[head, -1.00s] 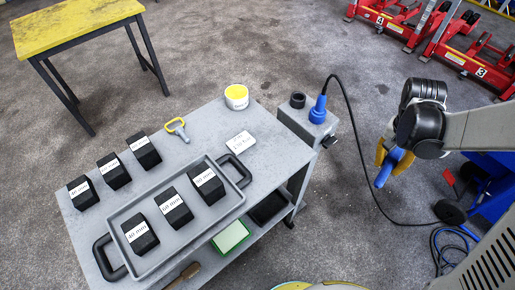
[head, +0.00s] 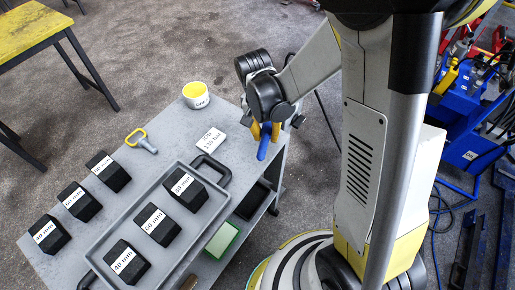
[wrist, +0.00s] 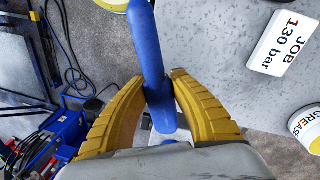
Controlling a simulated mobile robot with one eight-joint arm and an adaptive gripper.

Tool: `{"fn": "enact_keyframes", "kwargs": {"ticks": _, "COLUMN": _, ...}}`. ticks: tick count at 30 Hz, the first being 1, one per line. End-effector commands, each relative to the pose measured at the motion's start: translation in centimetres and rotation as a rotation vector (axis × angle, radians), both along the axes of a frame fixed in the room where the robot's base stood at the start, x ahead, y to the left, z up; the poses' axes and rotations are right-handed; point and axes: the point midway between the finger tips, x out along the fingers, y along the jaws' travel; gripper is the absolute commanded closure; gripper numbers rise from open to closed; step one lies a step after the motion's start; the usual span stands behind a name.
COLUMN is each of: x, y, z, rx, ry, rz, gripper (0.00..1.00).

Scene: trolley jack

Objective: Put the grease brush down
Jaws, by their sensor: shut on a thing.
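The grease brush shows as a blue handle (head: 264,142) in the head view and fills the middle of the wrist view (wrist: 150,55). My gripper (head: 265,130) has yellow fingers and is shut on it; the fingers also show in the wrist view (wrist: 160,88). The brush is held near the right edge of the grey trolley top (head: 175,128). Its bristle end is not visible. I cannot tell whether it touches the trolley.
A grease tub (head: 195,95), a "JOB 130 bar" card (head: 211,139) and a yellow-handled tool (head: 141,140) lie on the trolley top. A grey tray (head: 101,265) holds black blocks; several more blocks stand left of it. Bare top shows between card and tub.

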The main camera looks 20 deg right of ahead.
Motion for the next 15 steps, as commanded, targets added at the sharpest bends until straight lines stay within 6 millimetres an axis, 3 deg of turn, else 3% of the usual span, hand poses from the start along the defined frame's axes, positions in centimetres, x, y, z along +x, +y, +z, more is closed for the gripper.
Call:
{"fn": "enact_keyframes", "kwargs": {"ticks": 5, "x": 0.5, "y": 2.0, "z": -1.3, "rx": 0.000, "ry": 0.000, "rz": 0.002, "gripper": 1.00}}
{"fn": "enact_keyframes", "kwargs": {"ticks": 8, "x": 0.6, "y": 2.2, "z": -1.8, "rx": 0.001, "ry": 0.001, "rz": 0.000, "gripper": 1.00}}
{"fn": "enact_keyframes", "kwargs": {"ticks": 15, "x": 0.6, "y": 2.1, "z": -5.3, "rx": 0.001, "ry": 0.001, "rz": 0.000, "gripper": 1.00}}
